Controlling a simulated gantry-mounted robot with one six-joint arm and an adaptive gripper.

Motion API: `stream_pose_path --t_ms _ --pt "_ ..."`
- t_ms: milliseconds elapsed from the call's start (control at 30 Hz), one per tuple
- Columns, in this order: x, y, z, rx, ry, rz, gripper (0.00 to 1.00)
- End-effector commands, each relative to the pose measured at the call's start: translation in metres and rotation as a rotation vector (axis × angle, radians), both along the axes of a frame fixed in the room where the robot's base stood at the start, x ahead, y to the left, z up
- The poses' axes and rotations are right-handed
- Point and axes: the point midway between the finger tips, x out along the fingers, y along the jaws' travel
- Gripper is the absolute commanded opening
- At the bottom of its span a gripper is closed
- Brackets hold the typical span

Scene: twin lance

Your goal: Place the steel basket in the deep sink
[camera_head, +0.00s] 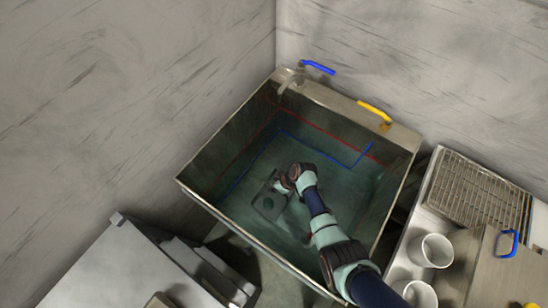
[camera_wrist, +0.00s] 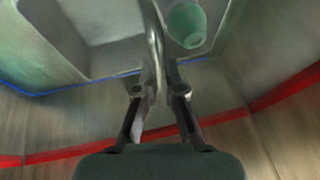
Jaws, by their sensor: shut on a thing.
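The deep sink (camera_head: 222,176) is a large steel basin, with my arm reaching down into it. The steel basket (camera_head: 261,209) shows inside the sink walls as a small dark grey square shape with a round thing in it, partly hidden by my gripper (camera_head: 283,186). In the wrist view my gripper (camera_wrist: 158,98) is shut on the basket's thin upright metal handle (camera_wrist: 153,42). The basket's grey tray-like body (camera_wrist: 108,60) lies beyond the fingers, with a pale green cup-like thing (camera_wrist: 187,24) at it. I cannot tell whether the basket touches the sink floor.
Red and blue lines run around the sink's inner walls. A faucet (camera_head: 289,82) with a blue lever (camera_head: 318,67) and a yellow lever (camera_head: 375,112) are at the back rim. White cups (camera_head: 431,251) and a wire rack (camera_head: 478,188) stand right of the sink. A steel counter (camera_head: 105,270) is at lower left.

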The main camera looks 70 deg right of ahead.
Motion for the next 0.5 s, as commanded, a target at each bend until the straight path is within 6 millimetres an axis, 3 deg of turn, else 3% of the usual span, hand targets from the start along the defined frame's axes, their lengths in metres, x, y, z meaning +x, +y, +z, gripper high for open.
stream_pose_path --t_ms 67,400,433,500 --pt "0.0008 -0.0009 -0.0106 -0.001 -0.002 0.0 0.0" --pt "0.0006 -0.0007 -0.0128 -0.002 -0.002 0.0 0.0" --pt "0.0001 0.0 -0.0122 0.0 0.0 0.001 0.13" --pt "0.0001 0.0 -0.0119 0.0 0.0 0.0 0.25"
